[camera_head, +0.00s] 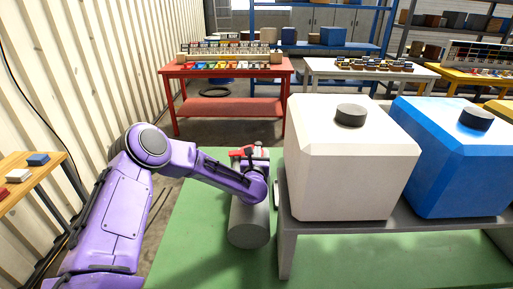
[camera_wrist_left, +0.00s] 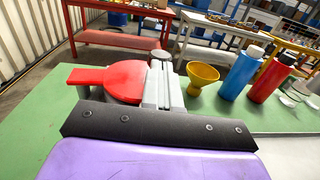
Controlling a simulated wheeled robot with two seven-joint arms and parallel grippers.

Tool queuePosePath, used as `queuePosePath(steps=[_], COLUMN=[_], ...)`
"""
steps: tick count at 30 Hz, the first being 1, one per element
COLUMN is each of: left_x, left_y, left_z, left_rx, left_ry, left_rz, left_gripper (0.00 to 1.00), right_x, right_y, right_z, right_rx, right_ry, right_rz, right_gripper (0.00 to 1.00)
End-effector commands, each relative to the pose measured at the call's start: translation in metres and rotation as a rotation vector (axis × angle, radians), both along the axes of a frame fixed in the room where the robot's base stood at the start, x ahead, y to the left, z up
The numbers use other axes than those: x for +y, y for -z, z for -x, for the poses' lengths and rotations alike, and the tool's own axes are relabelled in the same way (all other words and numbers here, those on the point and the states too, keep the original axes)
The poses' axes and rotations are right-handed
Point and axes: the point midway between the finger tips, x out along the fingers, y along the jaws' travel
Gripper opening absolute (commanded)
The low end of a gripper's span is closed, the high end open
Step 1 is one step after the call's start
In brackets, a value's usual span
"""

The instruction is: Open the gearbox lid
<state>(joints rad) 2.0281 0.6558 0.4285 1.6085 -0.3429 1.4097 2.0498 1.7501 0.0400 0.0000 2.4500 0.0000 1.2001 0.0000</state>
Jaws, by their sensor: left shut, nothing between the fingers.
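The gearbox is a grey, rounded body (camera_head: 248,225) on the green surface, partly hidden behind my left arm in the head view. Its red lid (camera_wrist_left: 112,82), a disc with a flat tab sticking out to the left, shows in the left wrist view; a little red also shows in the head view (camera_head: 241,153). My left gripper (camera_wrist_left: 160,70) is shut and empty, with its fingers just right of the red disc. I cannot tell whether they touch it, or how far the lid is raised. My right gripper is in neither view.
A white tank (camera_head: 345,170) and a blue tank (camera_head: 455,165) stand on a grey bench close right of my left arm. A yellow funnel (camera_wrist_left: 203,76), a blue bottle (camera_wrist_left: 240,75) and a red bottle (camera_wrist_left: 272,80) stand right of the gearbox. Green surface left of it is clear.

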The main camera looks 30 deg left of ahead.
Motion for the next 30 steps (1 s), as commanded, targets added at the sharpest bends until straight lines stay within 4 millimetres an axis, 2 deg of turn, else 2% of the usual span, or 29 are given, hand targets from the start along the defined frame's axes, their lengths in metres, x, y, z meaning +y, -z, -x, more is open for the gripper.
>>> queuePosePath(steps=[10,11,14,19,26,30], left_x=[0.002,0.007,0.003,0.003,0.004,0.005], left_y=[0.000,0.000,0.002,0.005,0.003,0.006], left_z=[-0.005,-0.005,-0.006,-0.009,-0.013,-0.018], left_rx=[0.000,0.000,0.000,-0.002,-0.001,-0.003], left_ry=[0.000,-0.001,-0.003,-0.042,-0.081,-0.124], left_rz=[0.001,0.000,0.001,0.001,0.000,0.001], left_gripper=[0.00,0.00,0.00,0.00,0.00,0.00], right_x=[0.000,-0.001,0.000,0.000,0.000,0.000], right_y=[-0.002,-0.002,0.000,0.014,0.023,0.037], right_z=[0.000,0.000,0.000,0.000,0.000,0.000], right_rx=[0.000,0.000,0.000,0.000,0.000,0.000], right_ry=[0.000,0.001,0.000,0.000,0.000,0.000], right_rz=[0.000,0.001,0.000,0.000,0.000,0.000], right_gripper=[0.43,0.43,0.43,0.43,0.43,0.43])
